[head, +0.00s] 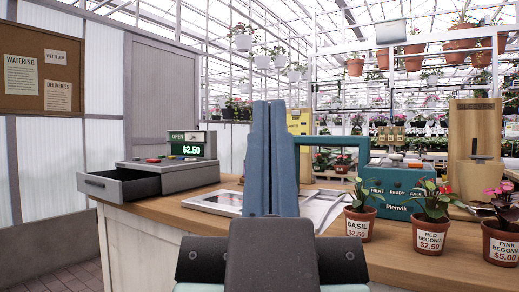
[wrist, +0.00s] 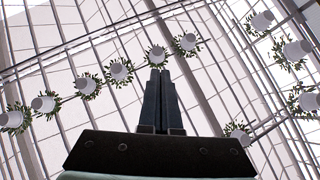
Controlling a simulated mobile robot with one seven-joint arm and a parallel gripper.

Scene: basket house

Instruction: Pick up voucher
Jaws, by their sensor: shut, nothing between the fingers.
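I cannot make out a voucher for certain in either view. Pale flat sheets or a shallow tray (head: 222,203) lie on the wooden counter (head: 160,214), partly hidden behind my gripper (head: 269,104). Which of these, if any, is the voucher is not clear. My gripper stands upright in front of the counter in the head view, fingers pointing up. In the wrist view my gripper (wrist: 160,72) has its fingers together and empty, against the glass roof and hanging pots.
A cash register (head: 190,148) with an open drawer (head: 122,184) stands at the counter's left. A notice board (head: 40,40) hangs at left.

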